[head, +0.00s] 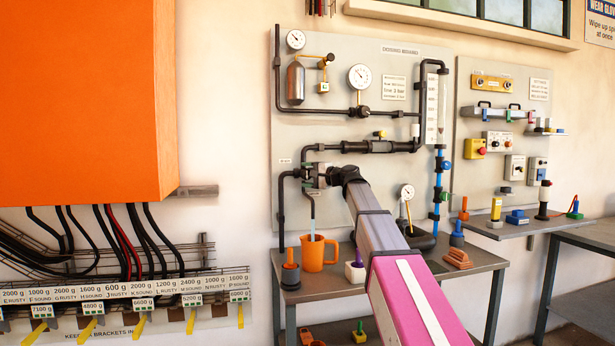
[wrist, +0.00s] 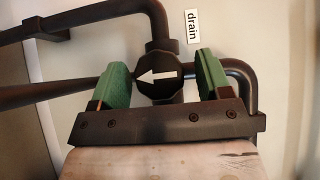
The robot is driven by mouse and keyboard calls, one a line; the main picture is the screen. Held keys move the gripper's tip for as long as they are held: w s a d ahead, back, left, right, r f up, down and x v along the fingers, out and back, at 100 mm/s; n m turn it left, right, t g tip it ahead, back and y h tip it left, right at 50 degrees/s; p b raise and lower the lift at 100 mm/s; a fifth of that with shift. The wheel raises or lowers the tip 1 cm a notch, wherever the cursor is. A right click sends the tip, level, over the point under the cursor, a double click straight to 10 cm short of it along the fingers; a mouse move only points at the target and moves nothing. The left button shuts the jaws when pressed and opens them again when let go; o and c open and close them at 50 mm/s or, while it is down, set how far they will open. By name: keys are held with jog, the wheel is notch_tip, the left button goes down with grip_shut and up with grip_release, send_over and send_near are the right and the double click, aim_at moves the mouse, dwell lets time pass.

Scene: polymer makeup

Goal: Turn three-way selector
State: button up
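The three-way selector (wrist: 174,90) shows in the wrist view as a dark round knob with a white arrow pointing left in the picture. Pipes join it, and a label reading "drain" (wrist: 192,25) is above right of it. My gripper (wrist: 162,72) is open, with one green finger on each side of the knob. The left finger is very close to the knob; I cannot tell whether it touches. A gap shows between the knob and the right finger. In the head view my gripper (head: 322,176) is at the pipe junction on the panel and mostly hides the selector.
Black pipes (head: 281,215) run around the selector on the grey panel (head: 300,130). Below, a table (head: 470,262) holds an orange jug (head: 318,256) and several small items. An orange cabinet (head: 80,100) hangs at the left, above a rack of cables.

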jog(key=v, duration=1)
jog(key=shift+s+d, duration=0.25)
jog(key=shift+d, duration=0.05)
jog(key=shift+f+m, duration=0.1)
jog(key=shift+m, duration=0.2)
dwell(0.7)
